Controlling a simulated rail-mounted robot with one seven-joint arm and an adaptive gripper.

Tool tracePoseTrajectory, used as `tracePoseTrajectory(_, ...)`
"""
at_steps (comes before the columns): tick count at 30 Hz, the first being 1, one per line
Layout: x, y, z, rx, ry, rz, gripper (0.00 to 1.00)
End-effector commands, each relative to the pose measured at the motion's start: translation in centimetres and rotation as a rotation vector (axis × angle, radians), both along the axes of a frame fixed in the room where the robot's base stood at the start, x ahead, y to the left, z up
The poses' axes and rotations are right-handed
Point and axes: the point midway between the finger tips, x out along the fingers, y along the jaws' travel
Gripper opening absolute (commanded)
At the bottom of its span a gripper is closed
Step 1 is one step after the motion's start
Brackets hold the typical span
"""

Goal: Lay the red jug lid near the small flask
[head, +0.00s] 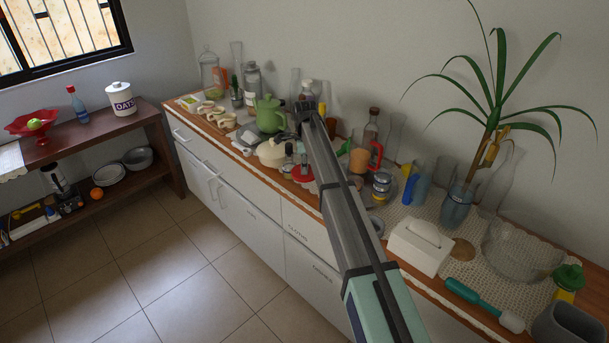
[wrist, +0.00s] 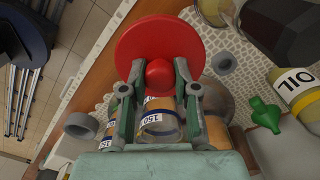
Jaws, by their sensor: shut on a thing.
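The red jug lid (wrist: 150,38) is a round disc with a knob, seen in the wrist view. My gripper (wrist: 159,75) is shut on the knob, one finger on each side. In the head view the red lid (head: 303,176) shows near the counter's front edge, low beside my arm. A clear glass vessel marked 150 (wrist: 158,122) lies behind the fingers in the wrist view and is partly hidden by them. I cannot tell whether it is the small flask. The lid's height above the counter is unclear.
A cream pot (head: 271,154) and green kettle (head: 268,114) stand left of the lid. Stacked tins (head: 381,187) and an orange cup (head: 358,160) are to its right. A bottle labelled OIL (wrist: 294,88) and grey rings (wrist: 81,125) crowd the wrist view.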

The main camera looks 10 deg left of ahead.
Motion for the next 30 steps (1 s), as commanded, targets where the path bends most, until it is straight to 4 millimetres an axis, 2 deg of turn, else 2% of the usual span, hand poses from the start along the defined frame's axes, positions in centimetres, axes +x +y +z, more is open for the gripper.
tracePoseTrajectory(8,0.0,0.0,-1.7,0.0,0.0,0.0,0.0)
tracePoseTrajectory(16,0.0,0.0,-5.0,0.0,0.001,0.0,0.0)
tracePoseTrajectory(29,0.0,0.0,-5.7,0.0,0.0,0.0,0.0)
tracePoseTrajectory(30,0.0,0.0,-5.6,0.0,0.0,0.0,0.44)
